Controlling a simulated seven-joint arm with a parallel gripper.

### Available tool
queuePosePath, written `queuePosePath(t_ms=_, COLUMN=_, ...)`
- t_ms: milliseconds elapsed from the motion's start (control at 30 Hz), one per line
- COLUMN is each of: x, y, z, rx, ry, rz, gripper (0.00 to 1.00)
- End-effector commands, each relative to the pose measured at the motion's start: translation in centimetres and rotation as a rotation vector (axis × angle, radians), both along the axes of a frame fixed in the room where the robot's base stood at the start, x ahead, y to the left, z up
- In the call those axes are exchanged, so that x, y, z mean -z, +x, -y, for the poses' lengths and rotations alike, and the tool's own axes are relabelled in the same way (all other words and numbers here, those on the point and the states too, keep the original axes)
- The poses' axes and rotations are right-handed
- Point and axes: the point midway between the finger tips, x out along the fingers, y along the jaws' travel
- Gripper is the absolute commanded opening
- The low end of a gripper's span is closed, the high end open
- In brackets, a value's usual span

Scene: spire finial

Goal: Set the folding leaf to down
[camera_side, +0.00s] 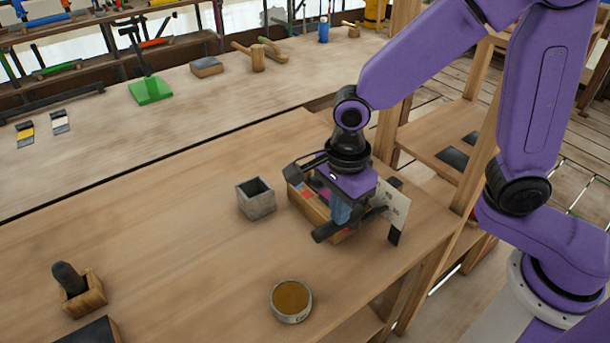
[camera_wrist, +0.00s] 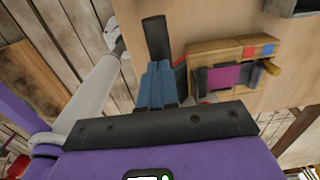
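A pale panel with small dark marks (camera_side: 394,206) stands roughly upright at the table's right edge in the side view. A black upright piece shows behind and below it. It may be the folding leaf, but I cannot be sure. My gripper (camera_side: 341,212) is low over the table, just left of the panel, and hides part of what is behind it. In the wrist view, blue ridged pieces of my gripper (camera_wrist: 157,86) sit close together. A black bar (camera_wrist: 157,38) lies just beyond them. I cannot tell whether they touch or grip anything.
A wooden box with coloured squares (camera_wrist: 222,48) is beside my gripper. A grey open cube (camera_side: 256,200) stands left of it. A round tin (camera_side: 291,300) is near the front edge, and a wooden holder (camera_side: 84,296) is at far left. The table's middle left is clear.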

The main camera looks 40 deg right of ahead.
Motion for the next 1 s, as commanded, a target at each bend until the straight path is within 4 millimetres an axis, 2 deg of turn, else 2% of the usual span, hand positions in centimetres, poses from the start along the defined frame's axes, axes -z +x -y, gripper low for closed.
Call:
queuePosePath(t_ms=200, x=1.4, y=-2.9, z=0.0, rx=-0.003, ry=-0.002, rz=-0.002, gripper=0.00)
queuePosePath(t_ms=500, x=4.1, y=-6.0, z=0.1, rx=-0.003, ry=-0.004, rz=-0.004, gripper=0.00)
queuePosePath(t_ms=800, x=6.4, y=-7.7, z=0.1, rx=-0.003, ry=-0.004, rz=-0.003, gripper=0.00)
queuePosePath(t_ms=1000, x=7.0, y=-8.0, z=0.1, rx=0.000, ry=-0.001, rz=-0.001, gripper=0.00)
